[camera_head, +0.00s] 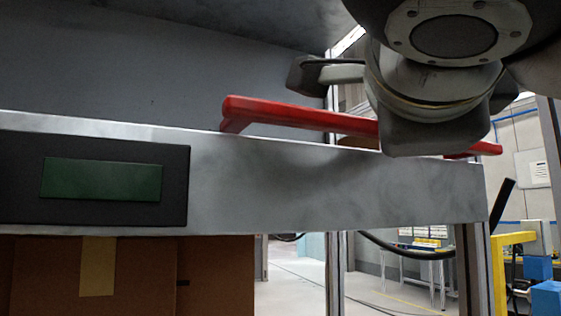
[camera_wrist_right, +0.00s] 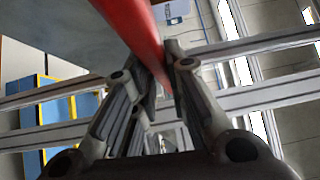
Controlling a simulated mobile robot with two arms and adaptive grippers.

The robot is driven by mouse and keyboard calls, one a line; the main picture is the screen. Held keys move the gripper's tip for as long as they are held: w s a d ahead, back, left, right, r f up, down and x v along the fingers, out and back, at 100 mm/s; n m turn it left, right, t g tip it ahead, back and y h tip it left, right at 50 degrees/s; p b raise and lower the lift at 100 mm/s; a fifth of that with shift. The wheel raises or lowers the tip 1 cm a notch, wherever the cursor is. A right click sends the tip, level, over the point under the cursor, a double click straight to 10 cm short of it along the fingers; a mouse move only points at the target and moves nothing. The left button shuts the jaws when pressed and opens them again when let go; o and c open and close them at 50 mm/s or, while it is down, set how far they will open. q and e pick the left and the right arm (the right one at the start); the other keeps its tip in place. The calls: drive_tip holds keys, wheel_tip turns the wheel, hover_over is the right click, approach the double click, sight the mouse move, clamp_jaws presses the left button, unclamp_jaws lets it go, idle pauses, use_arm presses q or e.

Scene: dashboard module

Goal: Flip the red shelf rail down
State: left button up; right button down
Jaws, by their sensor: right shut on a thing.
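The red shelf rail (camera_head: 290,115) runs along the top of the grey shelf's front edge (camera_head: 330,185) in the head view. Its bent left end meets the shelf top, and its right end shows past my gripper. It stands up above the edge rather than hanging in front of it. My right gripper (camera_head: 425,105) is over the rail's right half and hides that part. In the right wrist view the red rail (camera_wrist_right: 138,35) passes between the fingers of my right gripper (camera_wrist_right: 163,72), which is shut on it. My left gripper is not in view.
A black label holder with a green panel (camera_head: 101,180) is on the shelf front at left. A cardboard box (camera_head: 140,275) is below it. A grey post (camera_head: 472,265) stands at the shelf's right end. The space in front of the shelf looks clear.

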drive_tip(key=shift+f, duration=0.1)
idle(0.3)
drive_tip(key=c, duration=1.4)
unclamp_jaws()
drive_tip(key=shift+c, duration=0.2)
